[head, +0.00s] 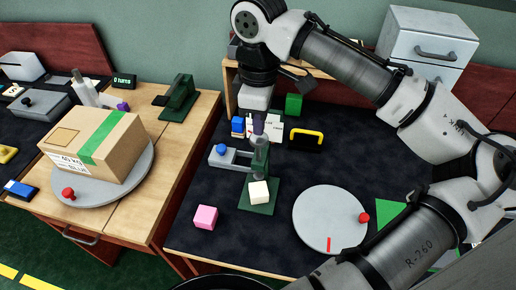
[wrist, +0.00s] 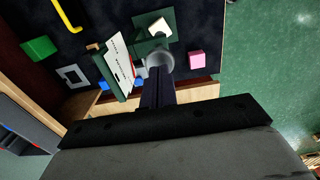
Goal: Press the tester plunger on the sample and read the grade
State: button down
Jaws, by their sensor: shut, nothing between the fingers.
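The tester has a dark green base (head: 262,208) and a grey round plunger (head: 261,158). A cream cube, the sample (head: 258,190), sits on the base; it also shows in the wrist view (wrist: 160,27). My gripper (head: 258,132) is shut and empty, pointing down at the plunger top. In the wrist view the fingertips (wrist: 158,76) overlap the edge of the round grey plunger top (wrist: 160,59). I cannot tell whether they touch it. A white printed card (wrist: 116,62) stands behind the tester, partly hidden by my gripper in the head view. I cannot read a grade.
A pink cube (head: 205,217) lies left of the tester. A grey turntable (head: 330,222) with a red knob is to the right. A yellow handle (head: 306,134) and green cube (head: 293,104) are behind. A cardboard box (head: 95,148) is on the left bench.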

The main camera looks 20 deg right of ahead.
aim_at(259, 137)
jog(key=shift+f+b, duration=1.9)
jog(key=shift+f, duration=1.75)
notch_tip(259, 137, up, 9)
jog(key=p, duration=0.8)
jog(key=shift+f, duration=0.1)
